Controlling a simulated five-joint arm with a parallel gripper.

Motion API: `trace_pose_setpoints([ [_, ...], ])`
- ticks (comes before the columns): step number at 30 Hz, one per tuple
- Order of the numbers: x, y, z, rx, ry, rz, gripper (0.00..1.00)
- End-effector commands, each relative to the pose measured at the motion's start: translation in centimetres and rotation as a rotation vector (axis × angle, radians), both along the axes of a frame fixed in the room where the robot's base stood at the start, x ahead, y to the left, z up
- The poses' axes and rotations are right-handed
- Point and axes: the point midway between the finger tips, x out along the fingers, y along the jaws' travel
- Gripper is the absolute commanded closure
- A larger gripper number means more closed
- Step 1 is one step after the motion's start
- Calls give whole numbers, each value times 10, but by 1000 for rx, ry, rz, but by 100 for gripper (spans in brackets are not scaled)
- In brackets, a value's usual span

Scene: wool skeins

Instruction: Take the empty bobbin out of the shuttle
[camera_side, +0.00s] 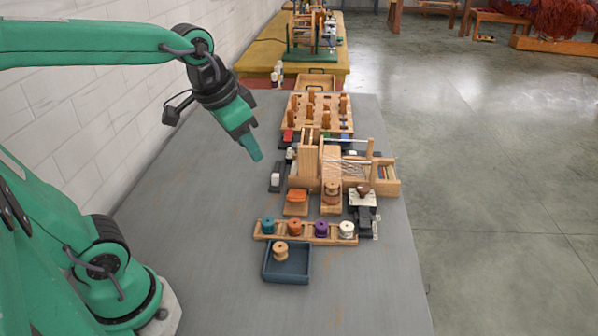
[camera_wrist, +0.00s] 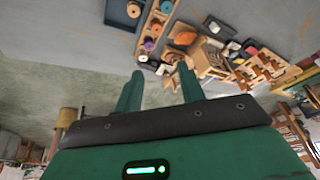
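My gripper (camera_side: 255,153) hangs above the grey table, up and left of the wooden parts. Its two green fingers stand apart with nothing between them in the wrist view (camera_wrist: 160,70). A bare wooden bobbin (camera_side: 281,250) stands in a dark blue-grey tray (camera_side: 270,276); the tray also shows in the wrist view (camera_wrist: 121,22). Another wooden bobbin (camera_side: 332,189) sits on a wooden block behind the rack. I cannot tell for sure which part is the shuttle. An orange rounded thing (camera_side: 296,195) lies in a small wooden holder, also in the wrist view (camera_wrist: 184,38).
A wooden rack (camera_side: 262,236) holds teal, orange, purple and white wound bobbins. A wooden loom-like frame (camera_side: 350,165) and a pegged board (camera_side: 318,113) stand farther back. A white piece (camera_side: 362,199) lies to the right. The table's left and front are clear.

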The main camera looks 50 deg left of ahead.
Motion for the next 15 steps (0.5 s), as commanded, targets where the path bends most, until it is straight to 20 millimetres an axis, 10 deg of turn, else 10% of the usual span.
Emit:
trace_pose_setpoints([
  [15, 101, 3, -14, 53, 143, -163, 61],
])
